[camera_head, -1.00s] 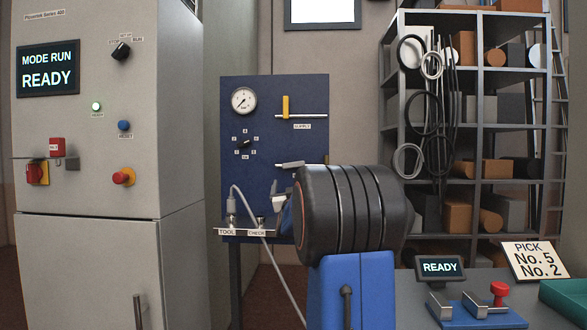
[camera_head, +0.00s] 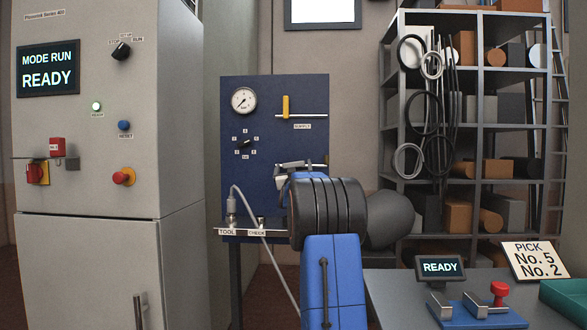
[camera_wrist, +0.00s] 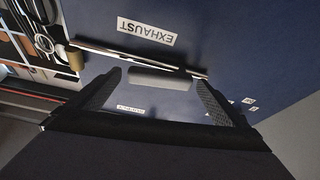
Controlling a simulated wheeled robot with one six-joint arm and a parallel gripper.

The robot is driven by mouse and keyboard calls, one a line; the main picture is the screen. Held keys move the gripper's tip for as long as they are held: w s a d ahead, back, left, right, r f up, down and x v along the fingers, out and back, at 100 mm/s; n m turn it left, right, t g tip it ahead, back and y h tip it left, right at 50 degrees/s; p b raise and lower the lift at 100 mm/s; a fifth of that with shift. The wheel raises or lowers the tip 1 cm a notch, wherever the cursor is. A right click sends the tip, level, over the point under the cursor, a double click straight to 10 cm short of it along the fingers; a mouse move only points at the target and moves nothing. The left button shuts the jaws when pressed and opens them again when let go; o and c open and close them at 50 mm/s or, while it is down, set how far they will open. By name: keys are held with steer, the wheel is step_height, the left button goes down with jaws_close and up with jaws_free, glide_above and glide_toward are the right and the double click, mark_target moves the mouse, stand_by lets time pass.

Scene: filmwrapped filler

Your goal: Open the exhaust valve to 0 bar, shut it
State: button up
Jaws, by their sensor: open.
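The blue panel (camera_head: 262,95) carries a round gauge (camera_head: 244,100), whose needle points to the lower left; its figures are too small to read. In the wrist view, the label EXHAUST (camera_wrist: 147,32) shows upside down beside a metal pipe (camera_wrist: 132,58). A pale grey valve handle (camera_wrist: 160,79) lies close to the pipe and roughly along it. My gripper (camera_wrist: 158,84) is open, with one finger near each end of the handle; whether they touch it I cannot tell. In the head view, my arm hides most of the exhaust valve.
The supply valve's yellow handle (camera_head: 286,106) stands upright above, across its pipe. A selector knob (camera_head: 245,143) is left of the exhaust valve. A ledge (camera_head: 240,232) marked TOOL and CHECK, with a hose (camera_head: 249,216), is below. A grey cabinet (camera_head: 90,170) stands left.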

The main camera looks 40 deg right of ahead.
steer(key=shift+w+d, duration=0.1)
steer(key=shift+c, duration=0.6)
steer(key=c, duration=1.4)
